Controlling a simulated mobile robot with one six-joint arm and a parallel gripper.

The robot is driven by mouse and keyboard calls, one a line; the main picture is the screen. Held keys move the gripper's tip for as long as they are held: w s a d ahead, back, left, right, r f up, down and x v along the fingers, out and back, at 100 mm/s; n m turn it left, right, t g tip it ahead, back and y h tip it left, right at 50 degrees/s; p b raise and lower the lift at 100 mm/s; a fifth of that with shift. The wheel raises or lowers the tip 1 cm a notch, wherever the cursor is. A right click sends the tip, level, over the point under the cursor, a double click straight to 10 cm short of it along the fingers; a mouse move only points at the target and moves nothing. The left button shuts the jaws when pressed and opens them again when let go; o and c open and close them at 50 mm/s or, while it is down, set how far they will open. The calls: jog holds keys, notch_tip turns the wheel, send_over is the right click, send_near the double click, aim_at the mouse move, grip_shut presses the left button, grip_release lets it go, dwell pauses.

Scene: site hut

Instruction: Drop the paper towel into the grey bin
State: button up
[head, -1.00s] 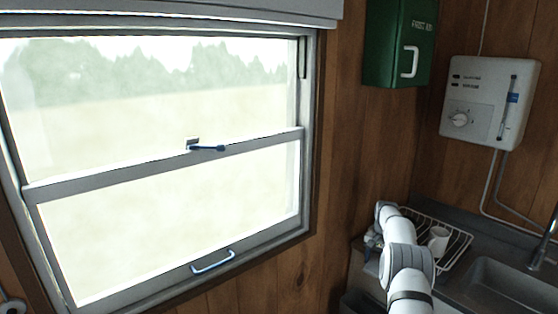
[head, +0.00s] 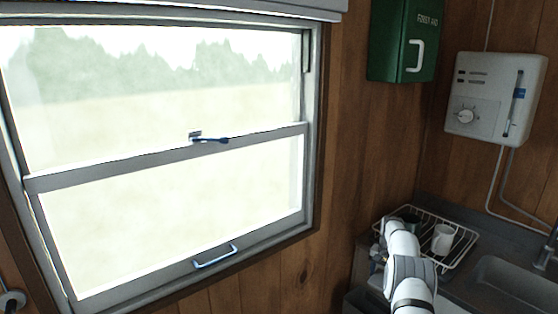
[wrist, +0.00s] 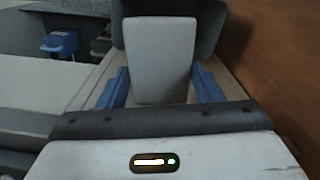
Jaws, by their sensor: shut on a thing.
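In the wrist view my gripper (wrist: 161,90) has its blue fingers on both sides of a pale, flat-faced piece, which I take to be the paper towel (wrist: 160,55). It is held between the fingers. A dark grey rounded shape (wrist: 207,28) lies behind and around its far end; it may be the grey bin, but I cannot tell for sure. In the head view a dark grey bin-like edge (head: 356,302) shows at the bottom, left of my arm. My gripper and the towel are not clear there.
A blue object (wrist: 61,43) shows in the wrist view. The wooden wall (wrist: 275,65) is close on the right.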

jog(key=o, duration=1.5)
jog(key=shift+f, duration=0.1)
jog(key=shift+a+r+b, duration=0.1)
jog(key=shift+r+b, duration=0.6)
jog(key=shift+r, duration=3.35)
jog(key=s+a+r+n+t, duration=0.1)
jog(key=s+a+r+n, duration=0.1)
jog(key=s+a+r, duration=0.65)
jog(key=s+a+r+n+t, duration=0.1)
jog(key=s+a+r+n, duration=0.1)
jog(key=s+a+r, duration=0.9)
jog(key=s+a+n, duration=0.1)
jog(key=s, duration=1.3)
jog(key=s+a+n+t, duration=0.1)
jog(key=s+a+n, duration=0.1)
jog(key=s, duration=1.2)
jog(key=shift+f+n, duration=0.2)
jog(key=shift+n, duration=0.1)
